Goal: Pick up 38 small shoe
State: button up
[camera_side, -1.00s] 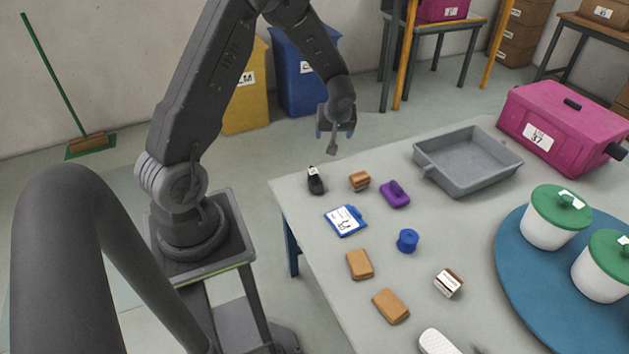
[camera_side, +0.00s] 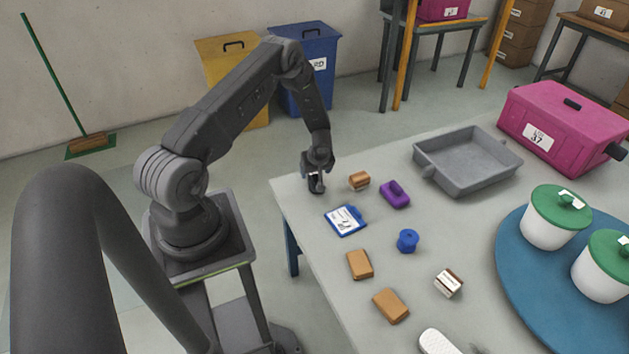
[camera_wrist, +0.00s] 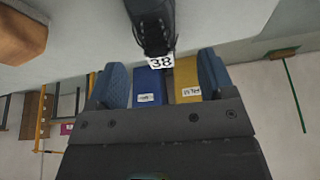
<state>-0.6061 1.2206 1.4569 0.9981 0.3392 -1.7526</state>
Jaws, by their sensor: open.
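The small black shoe (camera_wrist: 152,22) shows at the top of the wrist view, with a white tag reading 38 (camera_wrist: 161,63) at its end. In the side view the shoe (camera_side: 316,187) stands at the table's near left corner, mostly hidden by my gripper. My gripper (camera_side: 316,176) is right over it there, pointing down. In the wrist view my gripper (camera_wrist: 165,85) is open, its two blue-padded fingers apart, with the shoe and tag in line with the gap. I cannot tell whether the fingers touch the shoe.
A brown block (camera_side: 359,181) sits close to the right of the shoe, with a purple item (camera_side: 395,194) beyond. A blue-and-white labelled item (camera_side: 345,220) lies in front. A grey tray (camera_side: 468,184) stands farther right. The table's left edge is close to the shoe.

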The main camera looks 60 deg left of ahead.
aim_at(314, 174)
jog(key=shift+x, duration=2.75)
jog(key=shift+c, duration=0.3)
jog(key=c, duration=0.9)
